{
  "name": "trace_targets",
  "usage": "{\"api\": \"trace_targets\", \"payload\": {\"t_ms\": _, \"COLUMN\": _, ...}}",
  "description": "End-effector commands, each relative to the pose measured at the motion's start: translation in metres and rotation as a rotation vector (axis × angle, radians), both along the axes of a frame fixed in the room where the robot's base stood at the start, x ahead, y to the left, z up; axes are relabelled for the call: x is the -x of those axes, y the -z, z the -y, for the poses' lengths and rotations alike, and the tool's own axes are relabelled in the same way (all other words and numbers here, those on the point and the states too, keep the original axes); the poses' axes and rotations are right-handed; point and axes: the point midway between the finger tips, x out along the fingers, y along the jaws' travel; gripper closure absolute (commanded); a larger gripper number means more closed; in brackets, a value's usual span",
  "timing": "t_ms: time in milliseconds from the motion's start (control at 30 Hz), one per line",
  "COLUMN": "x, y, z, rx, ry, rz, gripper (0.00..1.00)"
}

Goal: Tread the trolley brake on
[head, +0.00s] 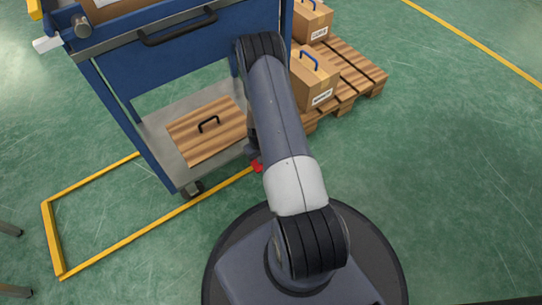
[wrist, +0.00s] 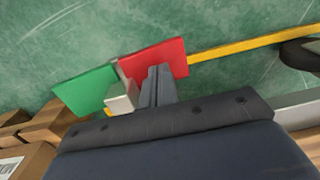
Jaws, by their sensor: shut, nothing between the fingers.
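The blue trolley (head: 187,77) stands at the upper left in the head view, with a grey lower shelf (head: 178,172). A red pedal plate (head: 257,166) shows beside my arm at its near right corner. In the wrist view the red plate (wrist: 175,56) and a green plate (wrist: 86,91) sit side by side on a grey bracket (wrist: 120,101).
A trolley caster (head: 192,190) stands near a yellow floor frame (head: 110,253). A wooden board with a black handle (head: 206,130) lies on the lower shelf. A pallet (head: 362,77) with cartons (head: 313,78) stands right of the trolley. The green floor at right is clear.

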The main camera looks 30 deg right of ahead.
Motion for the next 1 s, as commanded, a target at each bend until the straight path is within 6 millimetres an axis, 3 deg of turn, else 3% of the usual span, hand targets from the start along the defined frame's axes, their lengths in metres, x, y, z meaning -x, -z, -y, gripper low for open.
{"api": "trace_targets", "payload": {"t_ms": 1000, "x": 0.0, "y": -0.079, "z": 0.0, "rx": 0.0, "ry": 0.0, "rz": 0.0, "gripper": 1.0}}
